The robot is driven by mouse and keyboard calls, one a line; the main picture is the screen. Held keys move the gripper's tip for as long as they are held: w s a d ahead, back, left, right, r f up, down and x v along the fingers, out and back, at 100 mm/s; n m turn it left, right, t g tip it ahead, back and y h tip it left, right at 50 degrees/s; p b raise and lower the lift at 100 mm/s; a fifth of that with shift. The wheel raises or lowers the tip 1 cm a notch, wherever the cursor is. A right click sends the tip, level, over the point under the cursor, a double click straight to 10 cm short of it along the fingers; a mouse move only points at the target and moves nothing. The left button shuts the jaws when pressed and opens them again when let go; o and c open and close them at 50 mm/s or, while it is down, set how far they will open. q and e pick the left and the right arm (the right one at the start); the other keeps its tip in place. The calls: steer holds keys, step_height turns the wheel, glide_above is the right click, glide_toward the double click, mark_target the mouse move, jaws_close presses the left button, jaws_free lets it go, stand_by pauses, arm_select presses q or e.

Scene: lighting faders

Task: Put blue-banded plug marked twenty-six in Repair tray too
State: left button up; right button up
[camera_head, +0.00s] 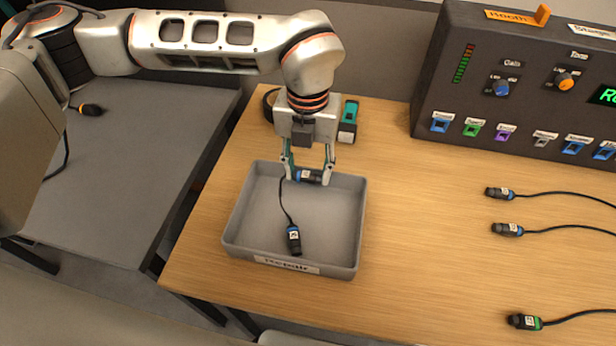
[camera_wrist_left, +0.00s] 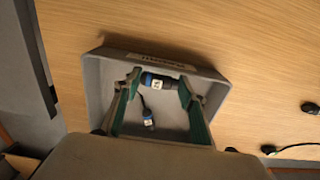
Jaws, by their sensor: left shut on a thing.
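My left gripper (camera_head: 309,175) points down over the back part of the grey Repair tray (camera_head: 362,225). It is shut on a dark plug with a blue band and a white tag (camera_head: 309,177), which lies sideways between the fingertips. The held plug also shows in the left wrist view (camera_wrist_left: 157,82). The number on its tag is too small to read. Whether it touches the tray floor I cannot tell. A second blue-banded plug (camera_head: 293,240) lies on the tray floor nearer the Repair label (camera_head: 286,265), with a dark cable running back toward the gripper. My right gripper is out of view.
Two blue-banded plugs (camera_head: 499,193) (camera_head: 507,229) and a green-banded plug (camera_head: 524,322) lie with cables on the wooden table at right. A dark console (camera_head: 470,110) stands behind. A teal-and-black item (camera_head: 348,122) is behind the tray. An orange-banded plug (camera_head: 91,109) lies on the grey table.

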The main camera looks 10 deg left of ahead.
mark_target(308, 172)
arm_select(q)
steer(key=shift+f, duration=1.6)
steer(key=shift+f, duration=0.15)
steer(key=o, duration=1.1)
step_height(308, 172, up, 12)
steer(key=shift+r+p, duration=0.15)
steer(key=shift+p, duration=0.15)
